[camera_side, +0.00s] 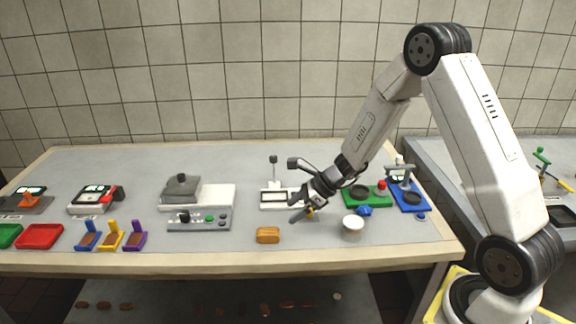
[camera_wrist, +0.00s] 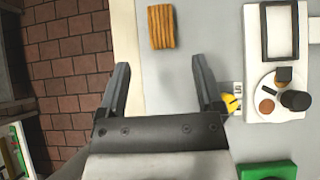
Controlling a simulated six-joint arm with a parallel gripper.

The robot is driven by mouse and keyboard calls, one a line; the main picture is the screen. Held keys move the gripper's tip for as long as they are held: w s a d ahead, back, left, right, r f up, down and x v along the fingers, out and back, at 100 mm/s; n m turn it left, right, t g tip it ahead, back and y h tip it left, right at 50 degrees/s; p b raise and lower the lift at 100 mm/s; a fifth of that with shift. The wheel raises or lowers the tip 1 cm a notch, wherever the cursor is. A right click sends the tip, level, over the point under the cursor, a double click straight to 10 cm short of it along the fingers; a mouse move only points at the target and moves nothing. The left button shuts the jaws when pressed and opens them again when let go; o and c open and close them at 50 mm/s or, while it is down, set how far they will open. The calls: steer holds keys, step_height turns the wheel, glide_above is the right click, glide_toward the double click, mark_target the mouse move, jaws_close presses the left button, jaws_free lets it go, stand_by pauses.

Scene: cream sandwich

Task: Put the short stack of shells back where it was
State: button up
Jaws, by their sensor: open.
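A short orange-brown stack with ridged lines (camera_side: 268,235), which looks like the shells, lies on the grey table near its front edge. It also shows at the top of the wrist view (camera_wrist: 161,27), just beyond my fingertips and roughly in line with the gap between them. My gripper (camera_side: 303,213) is open and empty, above the table to the right of the stack in the side view. In the wrist view the two fingers (camera_wrist: 160,72) are spread wide apart. I cannot tell how many shells the stack has.
A white press-like device (camera_side: 279,199) stands behind my gripper. A white round cup (camera_side: 353,224), a green board (camera_side: 361,196) and a blue station (camera_side: 409,196) are to the right. A grey-white machine (camera_side: 200,205) and coloured holders (camera_side: 110,237) are to the left. Bare table surrounds the stack.

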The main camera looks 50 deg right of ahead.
steer(key=shift+v, duration=0.8)
steer(key=shift+a, duration=0.1)
steer(key=s+a+r+n+g+h, duration=0.2)
steer(key=s+n, duration=0.6)
steer(key=n, duration=0.5)
steer(key=s+a+r+n+g+h, duration=0.1)
steer(key=s+a+r+n+h, duration=0.2)
steer(key=s+n, duration=0.5)
steer(key=n+h, duration=0.1)
steer(key=n, duration=0.5)
steer(key=shift+s+a+g, duration=0.2)
steer(key=shift+a+g, duration=0.2)
steer(key=shift+r, duration=0.1)
